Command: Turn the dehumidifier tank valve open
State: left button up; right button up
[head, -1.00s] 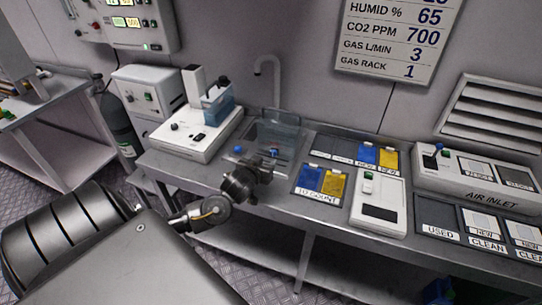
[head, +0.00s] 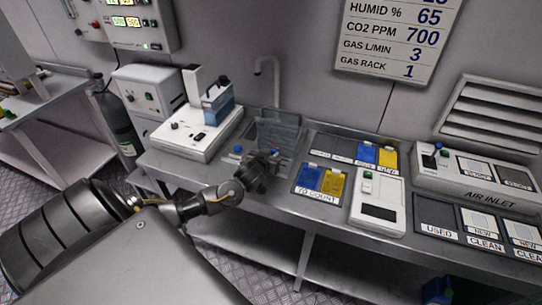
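A clear tank (head: 280,128) stands at the back of the bench, below a grey curved spout. A small blue knob (head: 238,149) shows at the left of the tank area. Another bit of blue (head: 276,151) shows right at my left gripper's fingertips. I cannot tell for certain which of them is the dehumidifier tank valve, or how far either is turned. My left gripper (head: 271,158) is in front of the tank, close to or touching the second blue part; its fingers are too small and dark to tell open from shut. My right gripper is out of view.
A white device with a blue container (head: 218,104) stands left of the tank. Right of my gripper are a tray with blue and yellow cards (head: 296,189), a white device with a dark panel (head: 363,213), and the air inlet unit (head: 430,178). A grey spout (head: 277,85) rises behind.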

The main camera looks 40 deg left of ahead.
pick_arm(q)
grip_shut()
jog(key=shift+d+m+y+p, duration=0.1)
jog(key=shift+m+y+p, duration=0.25)
jog(key=shift+m, duration=0.15)
jog(key=o, duration=0.6)
grip_release()
jog(key=v, duration=1)
jog(key=shift+s+d+r+b, duration=0.1)
jog(key=shift+s+r+b, duration=0.1)
jog(key=shift+s+b, duration=0.1)
